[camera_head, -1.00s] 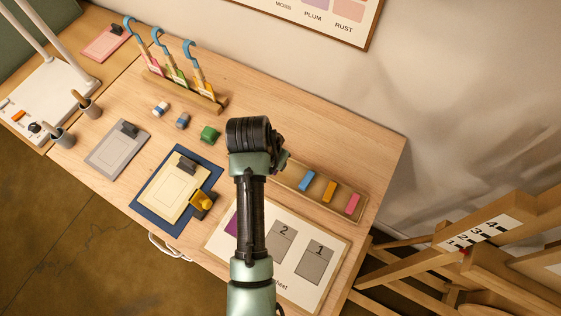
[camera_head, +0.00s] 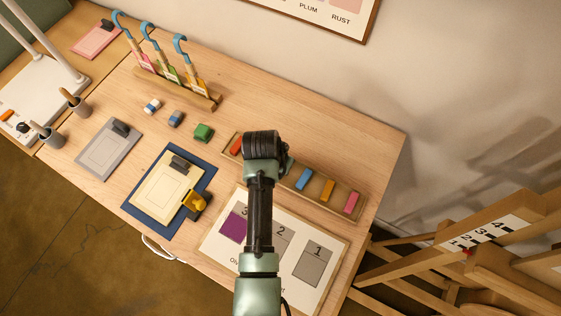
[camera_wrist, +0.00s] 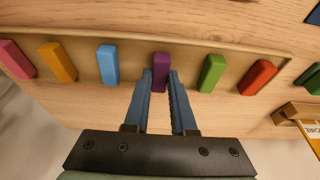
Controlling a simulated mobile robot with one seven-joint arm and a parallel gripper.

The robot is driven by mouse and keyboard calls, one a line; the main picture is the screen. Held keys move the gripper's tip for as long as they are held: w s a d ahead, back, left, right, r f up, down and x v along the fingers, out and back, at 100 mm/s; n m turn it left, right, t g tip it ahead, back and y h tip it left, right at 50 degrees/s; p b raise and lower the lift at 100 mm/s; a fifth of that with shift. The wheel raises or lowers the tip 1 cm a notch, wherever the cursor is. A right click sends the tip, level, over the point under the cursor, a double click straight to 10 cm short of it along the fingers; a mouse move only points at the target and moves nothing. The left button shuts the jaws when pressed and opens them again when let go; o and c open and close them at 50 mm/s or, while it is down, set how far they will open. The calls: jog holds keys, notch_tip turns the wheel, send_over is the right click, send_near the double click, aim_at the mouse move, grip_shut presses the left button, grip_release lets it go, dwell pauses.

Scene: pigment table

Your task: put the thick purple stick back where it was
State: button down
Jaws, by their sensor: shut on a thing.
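The thick purple stick (camera_wrist: 160,68) shows in the wrist view between the fingertips of my gripper (camera_wrist: 160,88), which is shut on it. It is in line with the other sticks of the wooden tray (camera_wrist: 225,45), between a blue stick (camera_wrist: 107,64) and a green stick (camera_wrist: 211,73). Whether it touches the tray floor, I cannot tell. In the head view my arm hides the gripper, the purple stick and the middle of the tray (camera_head: 335,204).
An orange stick (camera_wrist: 58,62) and a pink stick (camera_wrist: 12,59) lie at one end of the tray, a red stick (camera_wrist: 257,77) at the other. The numbered sheet (camera_head: 290,278) has a purple patch (camera_head: 233,226) at 3. A green block (camera_head: 203,133) stands left of the tray.

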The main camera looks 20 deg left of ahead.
jog(key=shift+f, duration=0.2)
jog(key=shift+f, duration=0.15)
jog(key=c, duration=0.7)
grip_release()
jog(key=shift+c, duration=0.2)
jog(key=v, duration=1.2)
jog(key=shift+r, duration=0.25)
